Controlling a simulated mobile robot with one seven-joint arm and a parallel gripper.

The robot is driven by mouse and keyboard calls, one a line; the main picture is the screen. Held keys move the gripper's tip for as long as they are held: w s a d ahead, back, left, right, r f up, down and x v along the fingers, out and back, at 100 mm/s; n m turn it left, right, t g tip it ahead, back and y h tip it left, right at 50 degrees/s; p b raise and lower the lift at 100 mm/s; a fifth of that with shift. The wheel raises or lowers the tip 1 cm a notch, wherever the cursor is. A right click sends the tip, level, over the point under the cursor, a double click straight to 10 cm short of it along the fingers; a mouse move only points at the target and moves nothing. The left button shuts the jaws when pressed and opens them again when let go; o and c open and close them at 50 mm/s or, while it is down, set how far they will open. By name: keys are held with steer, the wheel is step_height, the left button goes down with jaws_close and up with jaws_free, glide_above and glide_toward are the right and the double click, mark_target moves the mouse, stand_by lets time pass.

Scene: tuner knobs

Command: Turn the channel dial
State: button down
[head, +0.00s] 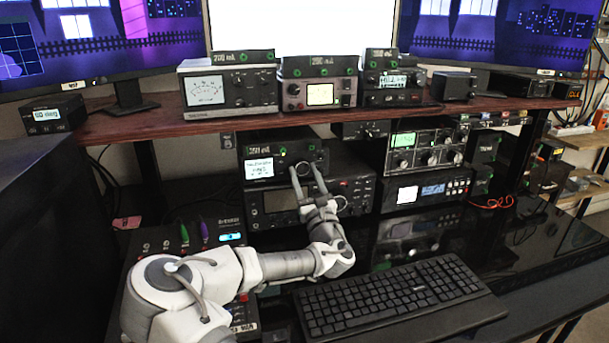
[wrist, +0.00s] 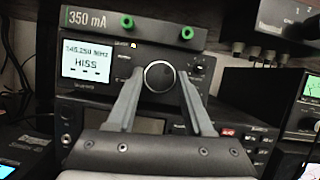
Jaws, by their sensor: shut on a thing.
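The channel dial (wrist: 159,76) is a round dark knob with a bright rim on the front of a black radio (wrist: 120,38). The radio's small white screen (wrist: 88,61) reads "HISS" under a frequency in MHz. My gripper (wrist: 160,78) has one finger on each side of the dial and is shut on it. In the head view my gripper (head: 306,168) reaches up to the front of the same radio (head: 259,169), and its fingers partly hide the dial.
A larger radio (head: 272,203) sits directly below. A wooden shelf (head: 150,124) with several instruments runs above. More radio units (head: 425,150) stand to the right. A black keyboard (head: 390,300) lies on the glossy desk in front, beside my arm.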

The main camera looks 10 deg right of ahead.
steer(key=shift+m, duration=0.4)
